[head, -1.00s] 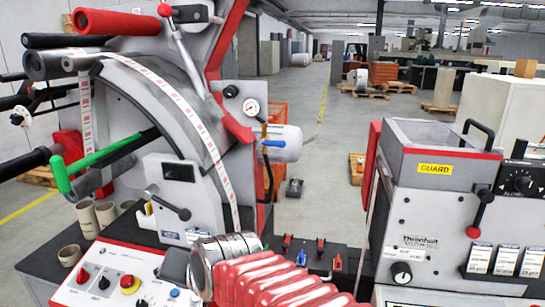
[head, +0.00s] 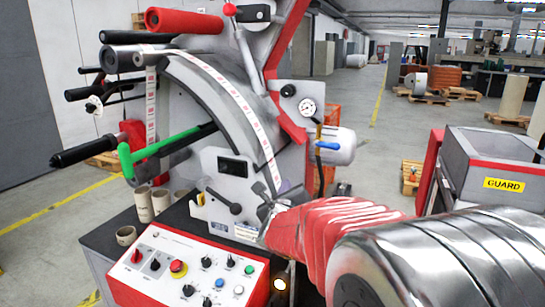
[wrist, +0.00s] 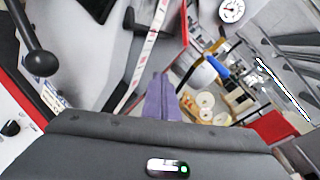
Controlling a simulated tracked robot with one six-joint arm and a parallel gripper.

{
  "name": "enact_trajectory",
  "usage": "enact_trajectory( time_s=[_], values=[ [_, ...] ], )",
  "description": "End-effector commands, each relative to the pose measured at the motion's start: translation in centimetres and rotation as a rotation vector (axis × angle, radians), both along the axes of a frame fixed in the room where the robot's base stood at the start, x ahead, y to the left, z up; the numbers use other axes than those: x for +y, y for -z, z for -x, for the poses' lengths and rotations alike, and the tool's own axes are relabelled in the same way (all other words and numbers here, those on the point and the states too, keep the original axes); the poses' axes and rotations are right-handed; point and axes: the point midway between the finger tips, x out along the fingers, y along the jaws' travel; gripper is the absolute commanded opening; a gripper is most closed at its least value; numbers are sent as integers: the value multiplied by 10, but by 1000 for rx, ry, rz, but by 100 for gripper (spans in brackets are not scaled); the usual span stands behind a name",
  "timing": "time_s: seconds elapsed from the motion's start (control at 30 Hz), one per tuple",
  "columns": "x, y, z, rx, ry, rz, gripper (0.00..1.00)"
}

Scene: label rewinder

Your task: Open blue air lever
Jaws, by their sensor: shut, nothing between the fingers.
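The blue air lever (head: 328,145) is a small blue handle below the round pressure gauge (head: 307,107), in front of a pale cylinder on the rewinder's right side. In the wrist view the blue lever (wrist: 216,66) shows right of centre, beside a yellow and black part. My gripper (wrist: 161,82) shows as purple fingers held together, empty, left of and below the lever in that picture and apart from it. In the head view my red-sleeved arm reaches toward the rewinder's front, and its fingertips cannot be made out.
The rewinder carries a green bar (head: 160,150) and a black-knobbed handle (wrist: 40,62). A control panel (head: 188,272) with buttons lies below it. A grey guard box (head: 495,150) stands at the right. The aisle floor behind is open.

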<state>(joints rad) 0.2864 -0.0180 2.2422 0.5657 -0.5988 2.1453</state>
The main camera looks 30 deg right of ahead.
Motion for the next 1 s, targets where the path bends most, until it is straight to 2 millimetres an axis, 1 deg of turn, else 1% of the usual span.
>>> enact_trajectory(
  time_s=[0.03,0.2,0.33,0.47,0.83,1.0],
  values=[
    [-17,3,0,-64,57,-50,0],
    [-64,5,8,-306,223,-199,0],
    [-87,6,16,-440,300,-263,0],
    [-96,6,21,-501,330,-288,0],
    [-98,5,20,-507,332,-289,0],
    [-105,5,15,-506,332,-288,0]
  ],
)
